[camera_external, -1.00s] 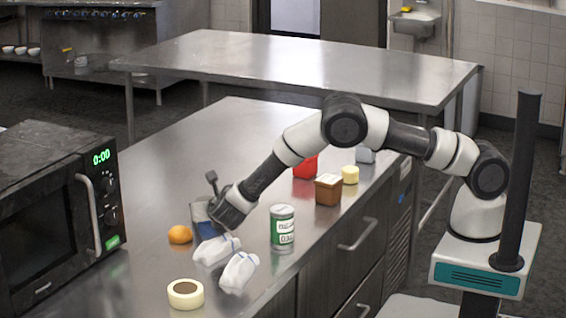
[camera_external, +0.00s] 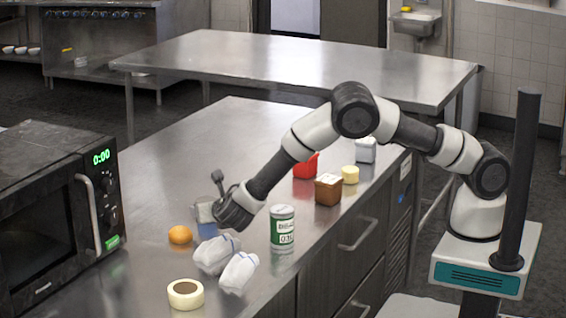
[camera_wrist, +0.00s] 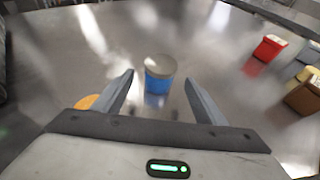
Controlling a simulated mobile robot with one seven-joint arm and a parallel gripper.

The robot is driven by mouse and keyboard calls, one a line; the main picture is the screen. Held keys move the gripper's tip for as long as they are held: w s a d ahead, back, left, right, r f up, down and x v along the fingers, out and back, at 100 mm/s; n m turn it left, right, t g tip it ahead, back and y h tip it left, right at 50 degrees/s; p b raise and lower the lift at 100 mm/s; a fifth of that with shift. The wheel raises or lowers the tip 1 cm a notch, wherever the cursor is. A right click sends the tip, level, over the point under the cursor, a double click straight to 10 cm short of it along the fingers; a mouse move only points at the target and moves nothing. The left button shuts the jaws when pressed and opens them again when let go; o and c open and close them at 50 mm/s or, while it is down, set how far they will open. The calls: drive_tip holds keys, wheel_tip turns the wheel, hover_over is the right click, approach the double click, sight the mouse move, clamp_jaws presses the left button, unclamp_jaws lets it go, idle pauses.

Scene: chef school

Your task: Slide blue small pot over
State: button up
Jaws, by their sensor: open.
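The blue small pot (camera_wrist: 160,76) stands upright on the steel counter, with a blue body and a grey top. In the wrist view it is just ahead of and between the fingertips of my gripper (camera_wrist: 158,76). My gripper is open, with a visible gap on each side of the pot. In the external view the pot (camera_external: 205,212) is partly hidden behind the end of my arm. I cannot tell there how close the fingers are to it.
An orange (camera_external: 180,235) sits left of the pot. A brown box (camera_external: 328,190) and red container (camera_external: 306,166) stand right. The counter beyond the pot is clear.

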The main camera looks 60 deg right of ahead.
drive_tip(key=v, duration=1.1)
drive_tip(key=shift+w, duration=0.1)
drive_tip(key=s+d+r+m+g+y+p, duration=0.2)
drive_tip(key=s+d+r+m+g, duration=0.1)
drive_tip(key=s+d+r+m, duration=0.5)
drive_tip(key=s+d+r+m+g+y+p, duration=0.1)
drive_tip(key=s+d+r+m+g+p, duration=0.15)
drive_tip(key=s+d+r+m, duration=0.55)
drive_tip(key=s+d+r+m+y+p, duration=0.1)
drive_tip(key=s+r+m+y+p, duration=0.1)
drive_tip(key=s+r+m, duration=0.3)
drive_tip(key=s+d+r+m+t+y+p, duration=0.1)
drive_tip(key=s+r+m+y, duration=0.3)
drive_tip(key=s, duration=0.9)
wheel_tip(320, 180, up, 2)
drive_tip(key=shift+d+r+m+p, duration=0.2)
drive_tip(key=shift+d+m+p, duration=0.45)
drive_tip(key=shift+m, duration=0.55)
drive_tip(key=shift+s+d, duration=0.1)
drive_tip(key=shift+s, duration=0.05)
